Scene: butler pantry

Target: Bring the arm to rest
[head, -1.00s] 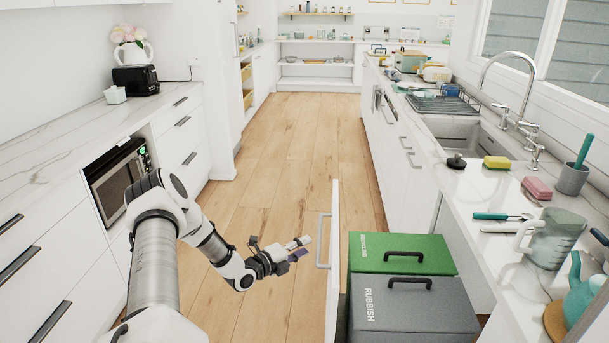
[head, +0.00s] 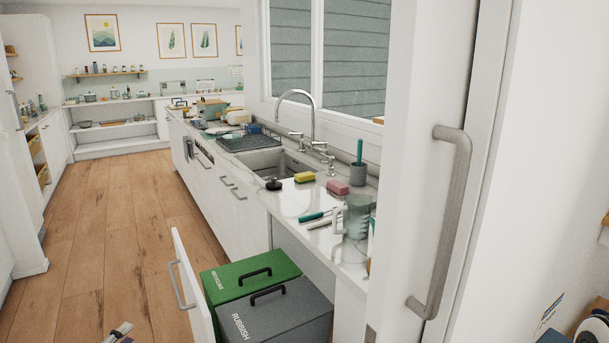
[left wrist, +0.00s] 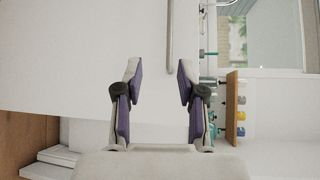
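My left gripper (head: 118,333) shows only in part at the bottom edge of the head view, low over the wooden floor and left of the open bin drawer. In the left wrist view my left gripper (left wrist: 160,78) has its two purple-padded fingers spread apart with nothing between them. A plain white panel lies beyond the fingers. The rest of the left arm is out of the head view. My right gripper is not seen.
The open drawer front (head: 195,290) stands beside the green bin (head: 240,277) and grey bin (head: 285,318). A tall door handle (head: 443,220) is close on the right. The counter holds sponges and a glass jug (head: 357,217). Open floor (head: 110,235) lies at left.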

